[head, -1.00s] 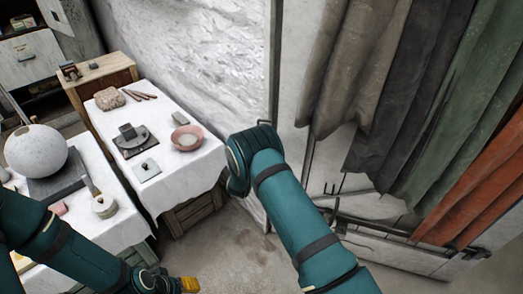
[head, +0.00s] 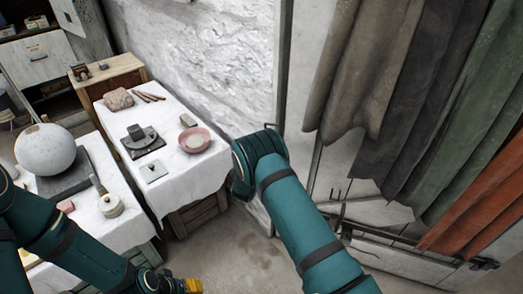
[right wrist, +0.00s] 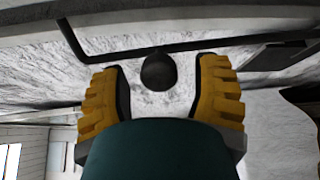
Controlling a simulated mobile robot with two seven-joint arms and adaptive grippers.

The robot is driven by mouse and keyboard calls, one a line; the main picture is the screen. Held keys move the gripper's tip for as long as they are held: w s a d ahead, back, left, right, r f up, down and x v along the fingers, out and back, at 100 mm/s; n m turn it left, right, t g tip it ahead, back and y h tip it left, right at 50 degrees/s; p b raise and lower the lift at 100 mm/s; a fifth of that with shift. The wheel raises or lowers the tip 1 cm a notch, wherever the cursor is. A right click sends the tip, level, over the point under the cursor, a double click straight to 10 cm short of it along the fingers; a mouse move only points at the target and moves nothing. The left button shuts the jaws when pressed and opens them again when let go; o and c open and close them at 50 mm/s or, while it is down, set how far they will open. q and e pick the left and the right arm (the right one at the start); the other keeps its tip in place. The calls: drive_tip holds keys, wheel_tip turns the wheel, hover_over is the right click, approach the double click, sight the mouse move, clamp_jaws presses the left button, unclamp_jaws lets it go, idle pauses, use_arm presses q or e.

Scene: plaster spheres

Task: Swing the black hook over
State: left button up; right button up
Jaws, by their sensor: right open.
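In the right wrist view a thin black bar, the black hook (right wrist: 215,42), runs across the top, its left end bent toward the top edge. A round dark knob (right wrist: 158,72) meets the bar between the yellow fingers of my right gripper (right wrist: 160,85). These fingers are open, one on each side of the knob, and I see no grip on it. In the head view my right gripper is hidden behind my teal arm, and the hook is not clearly visible. My left gripper (head: 188,286) shows only as a yellow piece at the bottom edge.
A white-clothed table (head: 205,178) holds a pink bowl (head: 194,140) and small tools. A plaster sphere (head: 45,150) sits on a nearer table. A rough white wall (head: 200,50) stands behind. Hanging cloths (head: 400,100) fill the right. Bare floor (head: 245,250) shows between the table and my right arm.

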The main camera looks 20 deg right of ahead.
drive_tip(key=v, duration=1.1)
drive_tip(key=shift+s+a, duration=0.2)
drive_tip(key=shift+s, duration=0.05)
